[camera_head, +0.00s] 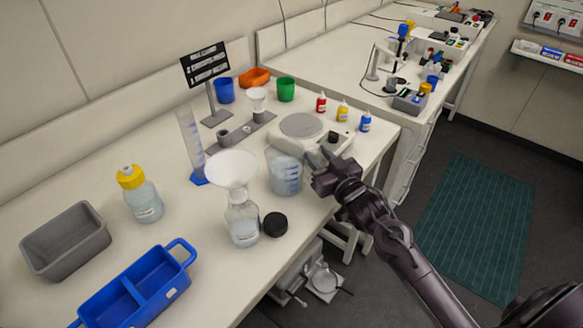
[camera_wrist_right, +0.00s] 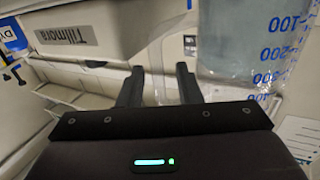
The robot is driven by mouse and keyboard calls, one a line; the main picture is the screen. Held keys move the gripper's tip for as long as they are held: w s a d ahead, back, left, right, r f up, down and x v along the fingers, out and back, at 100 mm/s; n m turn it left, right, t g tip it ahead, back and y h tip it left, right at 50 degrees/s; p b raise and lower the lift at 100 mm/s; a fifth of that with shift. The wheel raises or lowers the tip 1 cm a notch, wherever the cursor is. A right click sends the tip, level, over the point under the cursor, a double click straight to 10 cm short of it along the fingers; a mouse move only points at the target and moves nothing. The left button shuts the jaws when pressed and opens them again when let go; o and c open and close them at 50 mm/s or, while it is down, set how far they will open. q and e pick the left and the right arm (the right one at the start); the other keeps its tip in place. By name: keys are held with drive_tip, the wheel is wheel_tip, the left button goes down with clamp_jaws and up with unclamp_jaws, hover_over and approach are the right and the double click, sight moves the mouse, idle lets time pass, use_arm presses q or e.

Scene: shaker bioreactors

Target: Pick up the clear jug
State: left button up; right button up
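The clear jug (camera_head: 286,174) stands upright on the white bench near its front edge, with blue graduation marks on its side. In the right wrist view the jug (camera_wrist_right: 236,42) fills the upper right, its blue numbers showing. My right gripper (camera_head: 318,157) is just right of the jug near its upper part. In the wrist view its two fingers (camera_wrist_right: 158,85) stand apart with nothing clearly held between them. The jug lies mostly to the right of the fingers there; whether a finger touches it I cannot tell. My left gripper is not in view.
Small dropper bottles (camera_head: 343,110) stand behind. A blue tray (camera_head: 135,290) and grey bin (camera_head: 66,241) are further left.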

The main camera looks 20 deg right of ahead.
clamp_jaws()
drive_tip(key=shift+r, duration=0.1)
idle(0.3)
